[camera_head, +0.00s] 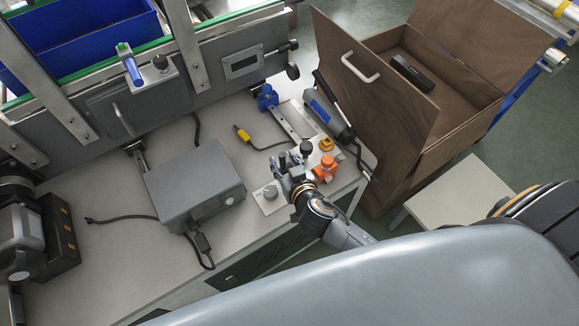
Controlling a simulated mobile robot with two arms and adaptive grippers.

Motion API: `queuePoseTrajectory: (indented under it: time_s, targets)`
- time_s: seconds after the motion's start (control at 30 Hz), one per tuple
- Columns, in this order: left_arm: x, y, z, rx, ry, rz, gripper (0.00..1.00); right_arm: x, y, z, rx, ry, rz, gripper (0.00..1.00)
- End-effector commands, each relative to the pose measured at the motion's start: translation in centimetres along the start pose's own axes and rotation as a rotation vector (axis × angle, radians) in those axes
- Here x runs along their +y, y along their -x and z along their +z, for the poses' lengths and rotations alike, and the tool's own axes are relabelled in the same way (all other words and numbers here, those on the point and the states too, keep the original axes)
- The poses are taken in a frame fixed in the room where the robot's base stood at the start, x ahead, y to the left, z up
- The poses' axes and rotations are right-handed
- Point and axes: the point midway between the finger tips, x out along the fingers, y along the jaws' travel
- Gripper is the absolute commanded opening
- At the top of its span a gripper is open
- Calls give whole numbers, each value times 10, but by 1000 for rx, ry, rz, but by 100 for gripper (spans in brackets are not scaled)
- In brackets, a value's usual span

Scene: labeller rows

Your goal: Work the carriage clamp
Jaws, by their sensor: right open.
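A small slide fixture stands on the bench's front right part. It has a pale rail (294,121), a blue block (266,98) at its far end, a black knob (306,147) and an orange knob (326,167) at its near end. I cannot tell which of these parts is the carriage clamp. My right gripper (285,164) is open over the near end of the fixture, just left of the black and orange knobs. Its fingers cover part of the fixture, and contact cannot be made out. My left gripper is not in view.
A grey box (194,184) with cables stands left of the fixture. A blue-and-grey handheld tool (328,115) lies along the right side. A brown cabinet with an open drawer (437,80) is at the right. A machine frame with a blue bin (80,42) runs behind.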

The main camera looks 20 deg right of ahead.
Motion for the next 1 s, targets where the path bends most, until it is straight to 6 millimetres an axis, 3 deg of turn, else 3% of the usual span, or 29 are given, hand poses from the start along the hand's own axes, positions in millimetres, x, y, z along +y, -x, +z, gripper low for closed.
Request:
queuePoseTrajectory:
  time_s: [0.5, 0.7, 1.0]
  targets:
    - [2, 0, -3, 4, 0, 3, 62, 0, 95, 1, -3, -2, 1, 40]
    - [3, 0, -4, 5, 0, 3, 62, 0, 113, 0, -1, -1, 2, 40]
    - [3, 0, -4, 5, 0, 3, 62, 1, 116, 0, 1, 0, 2, 40]
